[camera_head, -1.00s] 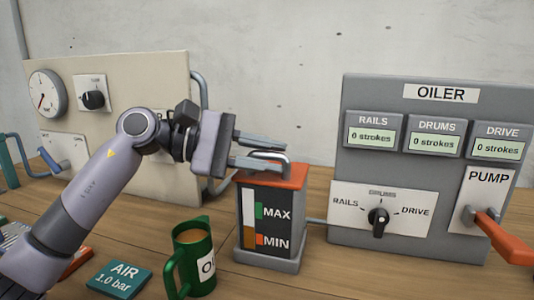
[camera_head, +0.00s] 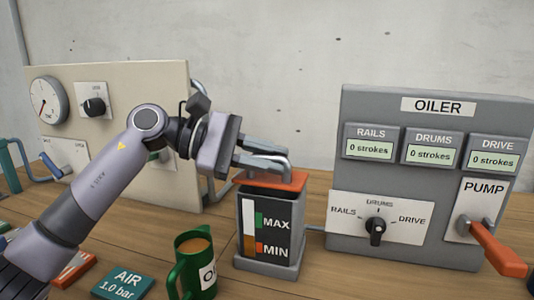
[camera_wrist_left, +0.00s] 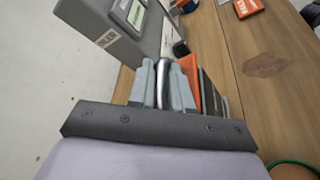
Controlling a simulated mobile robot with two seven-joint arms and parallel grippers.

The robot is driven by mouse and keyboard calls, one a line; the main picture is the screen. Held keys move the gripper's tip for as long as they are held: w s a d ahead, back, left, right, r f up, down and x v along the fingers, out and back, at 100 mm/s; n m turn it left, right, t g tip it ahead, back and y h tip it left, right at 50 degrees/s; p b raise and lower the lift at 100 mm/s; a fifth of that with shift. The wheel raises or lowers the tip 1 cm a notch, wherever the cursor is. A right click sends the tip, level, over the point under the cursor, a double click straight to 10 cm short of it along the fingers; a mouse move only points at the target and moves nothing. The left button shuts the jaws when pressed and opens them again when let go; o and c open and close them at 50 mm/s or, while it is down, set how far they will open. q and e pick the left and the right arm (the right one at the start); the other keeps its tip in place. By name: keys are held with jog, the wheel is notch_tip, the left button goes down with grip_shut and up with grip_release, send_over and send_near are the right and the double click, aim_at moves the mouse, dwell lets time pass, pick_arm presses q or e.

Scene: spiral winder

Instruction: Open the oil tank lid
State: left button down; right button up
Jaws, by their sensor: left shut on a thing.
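The oil tank (camera_head: 268,228) is a small grey box with a MAX/MIN level window, standing on the wooden table left of the oiler panel. Its orange lid (camera_head: 291,181) carries a metal loop handle (camera_head: 288,163). The lid appears slightly tilted on top of the tank. My left gripper (camera_head: 265,156) reaches in from the left and is shut on the handle. In the left wrist view the handle (camera_wrist_left: 162,82) stands between the two fingers, with the orange lid (camera_wrist_left: 190,72) beside them. My right gripper is not in view.
A green mug (camera_head: 194,262) of brown liquid stands in front of the tank. The grey oiler panel (camera_head: 412,103) with its orange pump lever (camera_head: 500,252) is to the right. A beige gauge panel (camera_head: 140,90) is behind my arm. An AIR plate (camera_head: 123,281) lies at the front left.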

aim_at(273, 175)
pick_arm(q)
jog(key=r+p, duration=0.1)
jog(key=w+r+n+p, duration=0.1)
jog(key=p, duration=0.1)
jog(key=shift+w+d+n+g+y, duration=0.15)
jog(key=shift+n+g+y, duration=0.15)
jog(key=shift+g, duration=0.1)
jog(key=shift+w+r+n+p, duration=0.1)
jog(key=shift+w+n+p, duration=0.1)
jog(key=shift+n+p, duration=0.15)
jog(key=shift+w+d+r+n+g+p, duration=0.15)
jog(key=shift+w+n+g+p, duration=0.35)
jog(key=shift+p, duration=0.35)
jog(key=shift+w+y+p, duration=0.15)
jog(key=shift+y+p, duration=0.15)
jog(key=c, duration=1.4)
grip_release()
